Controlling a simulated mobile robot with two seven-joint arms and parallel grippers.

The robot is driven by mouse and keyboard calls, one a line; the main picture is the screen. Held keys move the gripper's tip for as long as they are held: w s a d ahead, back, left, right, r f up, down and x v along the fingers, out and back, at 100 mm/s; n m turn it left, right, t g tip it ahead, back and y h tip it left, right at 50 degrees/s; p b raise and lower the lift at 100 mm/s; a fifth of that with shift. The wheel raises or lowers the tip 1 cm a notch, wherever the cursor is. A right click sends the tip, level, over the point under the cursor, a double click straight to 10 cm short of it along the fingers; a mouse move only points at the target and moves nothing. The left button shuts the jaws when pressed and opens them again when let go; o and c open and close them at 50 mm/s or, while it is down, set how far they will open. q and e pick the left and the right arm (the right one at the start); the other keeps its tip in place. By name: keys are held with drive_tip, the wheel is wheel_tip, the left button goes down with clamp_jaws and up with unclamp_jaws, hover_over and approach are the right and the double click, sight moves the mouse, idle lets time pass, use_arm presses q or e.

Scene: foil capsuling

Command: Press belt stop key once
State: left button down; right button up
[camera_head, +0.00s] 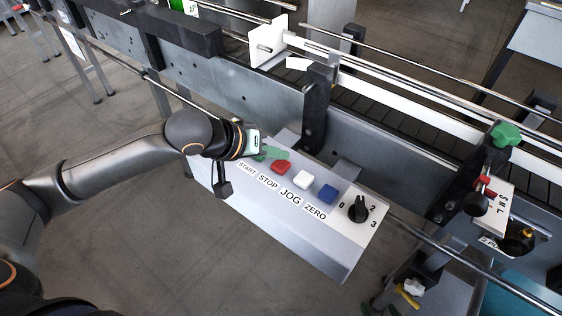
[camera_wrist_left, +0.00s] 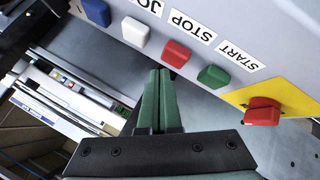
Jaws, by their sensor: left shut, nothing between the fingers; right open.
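The control box (camera_head: 290,227) carries a row of keys. The red key (camera_head: 281,167) labelled STOP shows beside the white key (camera_head: 303,180) labelled JOG and the blue key (camera_head: 326,193) labelled ZERO. My left gripper (camera_head: 268,152) is close to the red STOP key, and its arm covers part of the START end. In the left wrist view, the shut green fingers (camera_wrist_left: 159,74) hold nothing. Their tips appear just short of the red STOP key (camera_wrist_left: 176,54); contact cannot be told. The green START key (camera_wrist_left: 213,76) is to their right. My right gripper is not in view.
A red button (camera_wrist_left: 262,112) on a yellow plate sits past START. A black rotary knob (camera_head: 358,209) stands beyond ZERO. The conveyor (camera_head: 390,117) with rails runs behind the box, with a black post (camera_head: 316,107) close by. The floor in front is open.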

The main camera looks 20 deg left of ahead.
idle(0.4)
use_arm(q)
drive_tip(key=shift+f, duration=0.15)
drive_tip(key=shift+f, duration=0.25)
drive_tip(key=shift+f, duration=0.2)
idle(0.4)
